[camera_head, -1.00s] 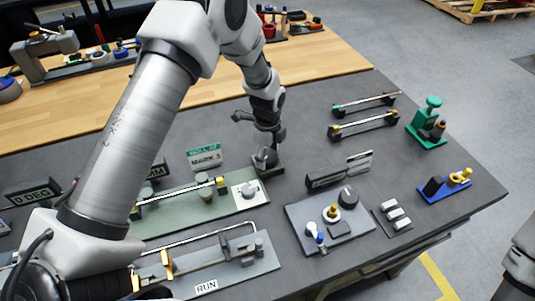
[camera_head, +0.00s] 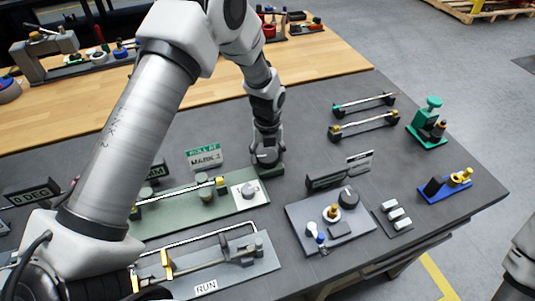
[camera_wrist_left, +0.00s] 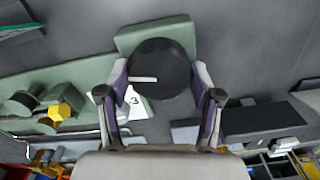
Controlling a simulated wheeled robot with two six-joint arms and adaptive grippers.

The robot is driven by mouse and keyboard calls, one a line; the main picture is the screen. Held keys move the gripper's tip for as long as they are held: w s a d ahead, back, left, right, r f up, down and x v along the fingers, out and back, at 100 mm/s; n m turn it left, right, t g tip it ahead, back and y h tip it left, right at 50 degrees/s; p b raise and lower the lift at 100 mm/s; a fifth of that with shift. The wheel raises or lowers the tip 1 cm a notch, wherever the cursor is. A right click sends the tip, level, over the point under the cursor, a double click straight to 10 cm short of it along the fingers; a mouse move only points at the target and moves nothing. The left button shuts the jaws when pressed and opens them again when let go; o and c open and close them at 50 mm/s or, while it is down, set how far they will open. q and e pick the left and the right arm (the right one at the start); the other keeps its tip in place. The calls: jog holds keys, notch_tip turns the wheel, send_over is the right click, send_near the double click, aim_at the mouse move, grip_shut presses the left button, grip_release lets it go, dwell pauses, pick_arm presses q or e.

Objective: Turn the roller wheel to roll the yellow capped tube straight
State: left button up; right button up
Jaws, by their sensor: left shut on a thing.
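The roller wheel (camera_wrist_left: 160,68) is a dark round knob with a white mark line, standing on the end of the green roller base (camera_wrist_left: 118,40). My left gripper (camera_wrist_left: 160,92) is shut on the wheel, one finger on each side. In the head view the left gripper (camera_head: 266,153) reaches down over the wheel and partly hides it. The yellow capped tube (camera_head: 185,192) lies along the green base, left of the wheel. Its near yellow cap (camera_wrist_left: 65,95) shows in the left wrist view. My right gripper is out of view.
A "ROLL AT MARK" sign (camera_head: 204,157) stands behind the base. A white dial card (camera_head: 247,192) lies next to the tube's end. A grey panel with a knob (camera_head: 330,222) is to the right. A rack with another gold-capped rod (camera_head: 363,126) stands farther right.

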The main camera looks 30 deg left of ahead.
aim_at(268, 155)
pick_arm(q)
jog(key=shift+s+f+m, duration=0.1)
jog(key=shift+m, duration=1.5)
jog(key=o, duration=1.1)
jog(key=shift+o, duration=0.2)
notch_tip(268, 155, up, 12)
